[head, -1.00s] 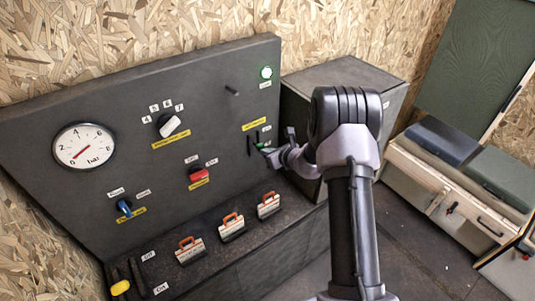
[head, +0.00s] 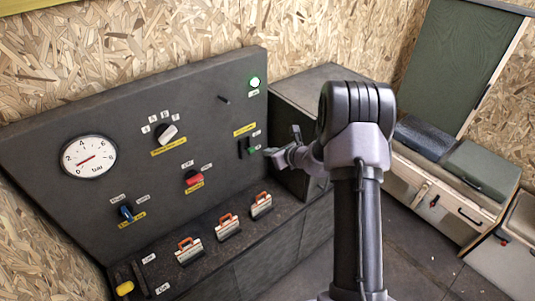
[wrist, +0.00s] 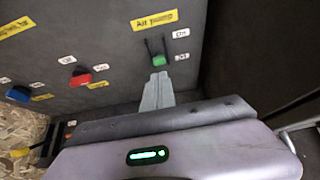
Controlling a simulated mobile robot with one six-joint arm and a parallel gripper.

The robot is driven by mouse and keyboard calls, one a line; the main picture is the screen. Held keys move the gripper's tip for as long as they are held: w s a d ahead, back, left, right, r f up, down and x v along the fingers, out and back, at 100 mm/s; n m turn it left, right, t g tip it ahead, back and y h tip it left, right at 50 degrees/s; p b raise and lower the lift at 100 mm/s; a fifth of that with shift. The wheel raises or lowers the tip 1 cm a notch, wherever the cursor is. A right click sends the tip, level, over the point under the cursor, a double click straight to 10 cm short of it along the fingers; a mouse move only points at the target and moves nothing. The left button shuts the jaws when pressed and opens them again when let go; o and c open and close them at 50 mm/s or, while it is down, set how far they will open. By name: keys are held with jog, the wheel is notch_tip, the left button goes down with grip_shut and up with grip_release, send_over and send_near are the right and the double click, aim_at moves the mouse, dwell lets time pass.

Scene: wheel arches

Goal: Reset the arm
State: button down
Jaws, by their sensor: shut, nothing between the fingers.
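My gripper (head: 270,152) is shut and empty, in front of the right part of the dark control panel (head: 205,120). In the wrist view its closed grey fingers (wrist: 158,90) point at the panel, with their tips just below the green-ended air pump switch (wrist: 159,60). In the head view that switch (head: 252,149) stands just left of the fingertips, with a small gap seen between them. My arm rises in the right middle of the head view and hides part of the grey cabinet behind it.
The panel carries a gauge (head: 89,157), a white selector knob (head: 168,132), a red switch (head: 193,178), a blue switch (head: 126,212) and a lit green lamp (head: 254,82). Several orange-handled clasps line the ledge. Benches with cushions (head: 474,168) stand right; floor between is open.

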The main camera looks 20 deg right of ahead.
jog(key=shift+w+f, duration=0.1)
jog(key=shift+w, duration=0.05)
jog(key=s+a+r+n+g+y+b, duration=0.2)
jog(key=s+a+r+n+b, duration=0.3)
jog(key=a+n, duration=0.3)
jog(key=s+a+r+n+g+y+b, duration=0.15)
jog(key=s+a+r+n+b, duration=0.3)
jog(key=a, duration=0.55)
jog(key=s+a+n+g+b, duration=0.1)
jog(key=s+a+n+b, duration=0.15)
jog(key=s, duration=0.25)
jog(key=s+a+n+b, duration=0.1)
jog(key=s+a+n, duration=0.15)
jog(key=s, duration=0.25)
jog(key=s+d+f+n+h+b, duration=0.1)
jog(key=s+f+n+h+b, duration=0.1)
jog(key=s+n, duration=0.3)
jog(key=s+d+f+n+h+b, duration=0.2)
jog(key=s+f+n+b, duration=0.2)
jog(key=s, duration=0.9)
jog(key=shift+s+d+n+g, duration=0.2)
jog(key=shift+s+n+g, duration=0.25)
jog(key=shift+n, duration=0.7)
